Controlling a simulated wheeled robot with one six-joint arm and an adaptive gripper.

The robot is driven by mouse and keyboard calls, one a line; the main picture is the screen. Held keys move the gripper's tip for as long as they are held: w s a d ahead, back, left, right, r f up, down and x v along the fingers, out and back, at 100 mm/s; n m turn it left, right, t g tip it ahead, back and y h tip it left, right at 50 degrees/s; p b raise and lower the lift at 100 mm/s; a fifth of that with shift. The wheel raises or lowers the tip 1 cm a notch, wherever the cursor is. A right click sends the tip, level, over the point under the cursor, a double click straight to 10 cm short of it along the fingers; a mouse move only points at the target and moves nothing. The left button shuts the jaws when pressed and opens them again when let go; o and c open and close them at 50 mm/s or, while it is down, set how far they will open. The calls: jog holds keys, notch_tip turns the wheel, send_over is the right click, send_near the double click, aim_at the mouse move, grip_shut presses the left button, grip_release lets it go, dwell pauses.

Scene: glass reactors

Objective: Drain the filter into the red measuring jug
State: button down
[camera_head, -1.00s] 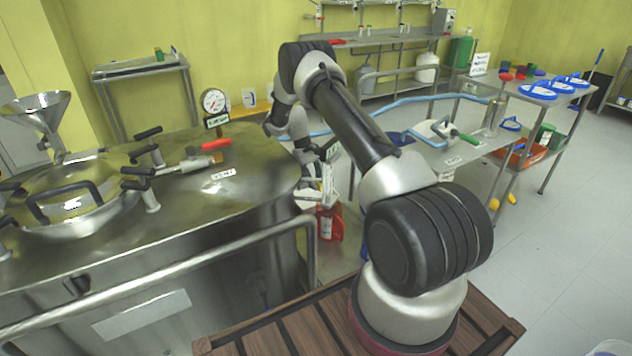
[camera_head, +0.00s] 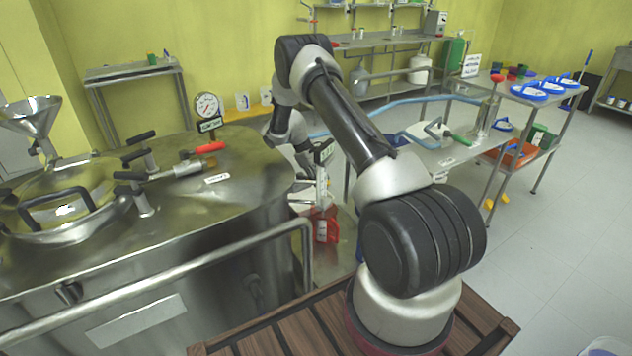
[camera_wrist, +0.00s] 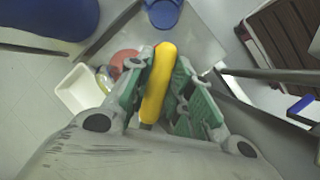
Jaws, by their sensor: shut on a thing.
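My gripper (camera_wrist: 155,92) is shut on a yellow handle (camera_wrist: 158,75), which lies between the green finger pads in the wrist view. In the head view my gripper (camera_head: 308,168) is small and dark, beyond the right end of the steel vessel. The red measuring jug (camera_head: 326,226) stands low, below my gripper, partly screened by a pale upright part. A red round shape (camera_wrist: 124,62) shows behind the left finger in the wrist view; I cannot tell for sure that it is the jug. The filter body and its outlet are not clearly visible.
The large steel vessel (camera_head: 235,165) with a rail fills the left. A steel table (camera_head: 450,157) carries a blue hose (camera_head: 400,104) and clamps. In the wrist view, a white tray (camera_wrist: 82,92) lies left of the fingers and a blue object (camera_wrist: 164,12) ahead.

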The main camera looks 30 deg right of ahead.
jog(key=shift+w+d+n+t, duration=0.7)
jog(key=shift+w+n, duration=0.4)
jog(key=shift+n, duration=0.7)
jog(key=shift+w+d+n+t, duration=0.45)
jog(key=shift+w+n+t, duration=0.5)
jog(key=shift+n, duration=0.85)
jog(key=shift+w+d+n+t, duration=0.6)
jog(key=shift+w+n, duration=0.65)
jog(key=shift+n, duration=0.55)
jog(key=c, duration=1.3)
grip_release()
jog(key=v, duration=1.2)
jog(key=shift+a, duration=0.2)
